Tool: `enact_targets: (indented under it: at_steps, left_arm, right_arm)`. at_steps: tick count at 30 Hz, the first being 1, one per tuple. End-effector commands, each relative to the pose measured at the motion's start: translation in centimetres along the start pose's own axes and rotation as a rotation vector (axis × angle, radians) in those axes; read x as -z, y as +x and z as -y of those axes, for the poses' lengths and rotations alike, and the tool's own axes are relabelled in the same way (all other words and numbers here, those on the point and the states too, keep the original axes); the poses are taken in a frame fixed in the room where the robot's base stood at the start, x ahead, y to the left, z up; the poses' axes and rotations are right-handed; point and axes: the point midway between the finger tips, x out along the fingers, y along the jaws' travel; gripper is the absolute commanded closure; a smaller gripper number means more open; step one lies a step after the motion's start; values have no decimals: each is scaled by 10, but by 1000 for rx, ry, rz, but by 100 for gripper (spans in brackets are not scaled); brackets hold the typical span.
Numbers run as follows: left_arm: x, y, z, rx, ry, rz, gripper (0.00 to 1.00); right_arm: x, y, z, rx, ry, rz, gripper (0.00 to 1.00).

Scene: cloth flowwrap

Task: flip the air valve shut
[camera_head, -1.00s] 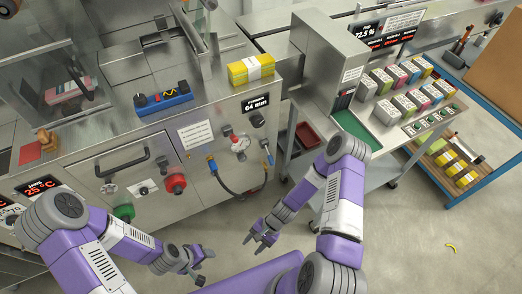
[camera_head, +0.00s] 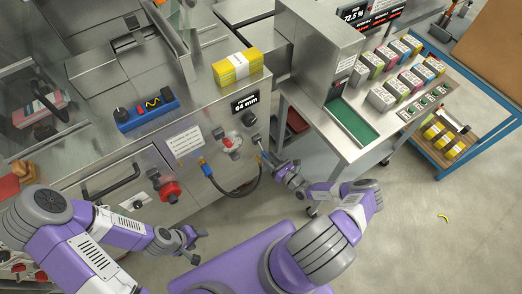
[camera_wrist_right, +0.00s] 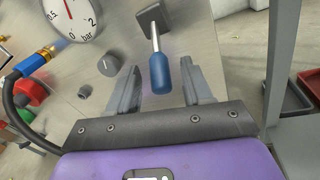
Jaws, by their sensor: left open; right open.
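The air valve has a lever with a blue handle (camera_wrist_right: 159,75) and a square dark base (camera_wrist_right: 153,18) on the steel machine front. In the head view the valve (camera_head: 258,140) is at the panel's right end, beside the pressure gauge (camera_head: 231,144). My right gripper (camera_wrist_right: 162,80) is open, with one finger on each side of the blue handle. A gap shows on both sides, so it is not gripped. In the head view my right gripper (camera_head: 283,166) is close to the panel. My left gripper (camera_head: 188,242) is open and empty, low in front of the machine.
The gauge (camera_wrist_right: 72,15), a grey knob (camera_wrist_right: 108,65) and a hose with a brass and blue fitting (camera_wrist_right: 38,60) are left of the valve. A red knob (camera_head: 170,190) is further left. A steel cart (camera_head: 345,140) stands to the right.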

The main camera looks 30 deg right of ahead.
Motion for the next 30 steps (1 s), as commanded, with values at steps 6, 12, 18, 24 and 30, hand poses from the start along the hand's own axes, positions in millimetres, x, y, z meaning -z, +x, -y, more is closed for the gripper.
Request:
enact_targets:
  at_steps: [6,12,18,24,30]
  left_arm:
    - [0,8,3,0,0,0,43]
    - [0,10,4,0,0,0,43]
    - [0,10,4,0,0,0,43]
    - [0,10,4,0,0,0,43]
    - [0,10,4,0,0,0,43]
  right_arm:
    - [2,35,-1,-3,-1,0,50]
    - [1,49,-1,-3,-1,-1,50]
    - [0,50,-1,-3,-1,-2,50]
    - [0,50,-1,-3,-1,-2,72]
    - [0,50,-1,-3,-1,-2,100]
